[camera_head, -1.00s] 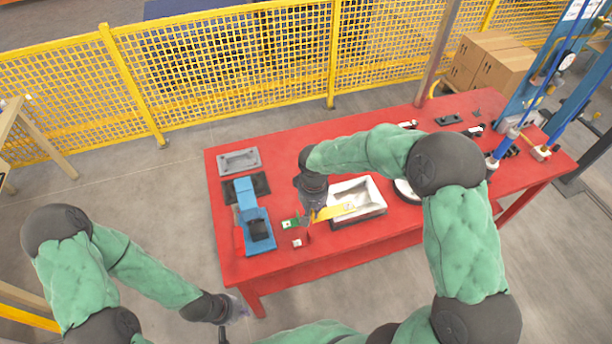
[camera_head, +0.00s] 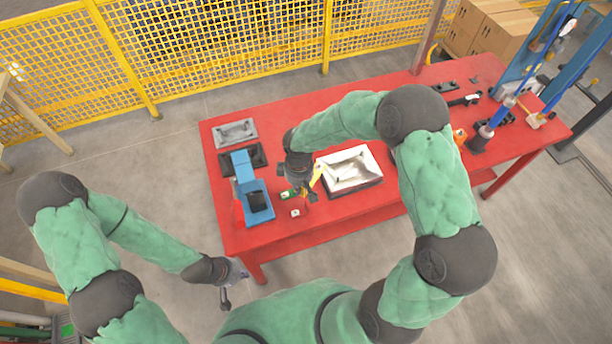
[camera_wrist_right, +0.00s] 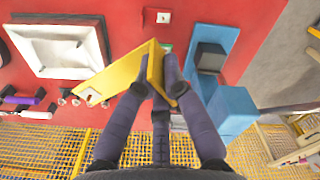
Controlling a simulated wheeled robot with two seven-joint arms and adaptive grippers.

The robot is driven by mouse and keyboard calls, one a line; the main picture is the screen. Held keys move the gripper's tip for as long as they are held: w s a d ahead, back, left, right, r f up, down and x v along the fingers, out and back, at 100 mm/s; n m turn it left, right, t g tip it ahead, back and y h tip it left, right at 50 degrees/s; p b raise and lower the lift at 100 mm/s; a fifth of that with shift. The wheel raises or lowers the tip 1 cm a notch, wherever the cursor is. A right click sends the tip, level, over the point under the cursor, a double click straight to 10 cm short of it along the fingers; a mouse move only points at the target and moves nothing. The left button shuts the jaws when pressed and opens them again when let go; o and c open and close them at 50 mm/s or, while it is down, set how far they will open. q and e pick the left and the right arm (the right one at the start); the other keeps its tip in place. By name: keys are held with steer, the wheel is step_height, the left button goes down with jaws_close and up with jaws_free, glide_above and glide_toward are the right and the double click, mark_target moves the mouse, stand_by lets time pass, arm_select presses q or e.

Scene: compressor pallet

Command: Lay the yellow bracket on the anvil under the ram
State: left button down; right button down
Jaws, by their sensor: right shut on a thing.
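The yellow bracket (camera_head: 317,176) is held over the red table by my right gripper (camera_head: 304,192). In the right wrist view, the fingers of my right gripper (camera_wrist_right: 160,70) are shut on one end of the bracket (camera_wrist_right: 120,77), whose plate slants to the lower left. The blue press (camera_head: 250,190) stands just left of the gripper, with a dark block (camera_head: 258,201) at its front that may be the anvil. The press also shows in the right wrist view (camera_wrist_right: 226,40); I cannot make out the gap under the ram. My left gripper (camera_head: 230,285) hangs off the table's front left; its opening is unclear.
A white bin (camera_head: 350,166) stands right of my right gripper. A grey tray (camera_head: 235,132) lies behind the press. A green item (camera_head: 288,195) and a small red-and-white block (camera_head: 296,212) lie between press and bin. Blue posts stand at the far right.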

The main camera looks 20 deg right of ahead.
steer(key=s+a+f+n, duration=0.6)
steer(key=f+n, duration=0.5)
steer(key=n, duration=0.6)
steer(key=shift+a, duration=1.25)
